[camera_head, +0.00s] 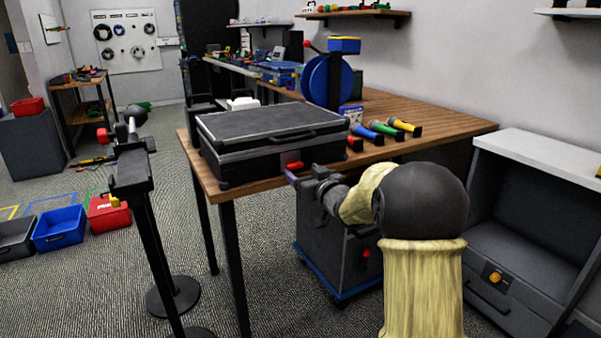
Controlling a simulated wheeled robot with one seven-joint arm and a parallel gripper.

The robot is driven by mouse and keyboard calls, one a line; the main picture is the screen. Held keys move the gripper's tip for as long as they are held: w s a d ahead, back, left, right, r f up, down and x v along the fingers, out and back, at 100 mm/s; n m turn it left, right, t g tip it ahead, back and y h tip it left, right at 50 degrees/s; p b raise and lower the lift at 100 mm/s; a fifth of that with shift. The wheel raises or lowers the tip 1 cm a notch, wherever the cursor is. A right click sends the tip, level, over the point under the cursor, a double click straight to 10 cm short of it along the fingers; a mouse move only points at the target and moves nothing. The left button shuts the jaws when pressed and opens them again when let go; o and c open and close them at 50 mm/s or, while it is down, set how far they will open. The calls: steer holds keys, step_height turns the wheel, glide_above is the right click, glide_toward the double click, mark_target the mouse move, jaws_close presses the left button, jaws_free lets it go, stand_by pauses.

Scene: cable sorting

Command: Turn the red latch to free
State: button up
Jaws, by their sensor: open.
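A black case (255,128) lies closed on the wooden table, with a handle on its front. The red latch (294,165) sits low on the case's front face. My gripper (297,178) is open just below and in front of the latch, close to it. I cannot tell whether the fingers touch the latch. The fingertips are small here, and the latch's exact angle is hard to make out.
Several coloured-ended handles (387,131) lie right of the case, near a blue reel (327,80). A grey wheeled cabinet (335,245) stands under the table (455,125). A black stand (150,230) is at left, and an open-fronted unit (535,165) at right.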

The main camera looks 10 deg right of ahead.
mark_target(297, 167)
steer(key=shift+x, duration=1.6)
steer(key=shift+c, duration=0.2)
steer(key=c, duration=1)
steer(key=shift+o, duration=0.2)
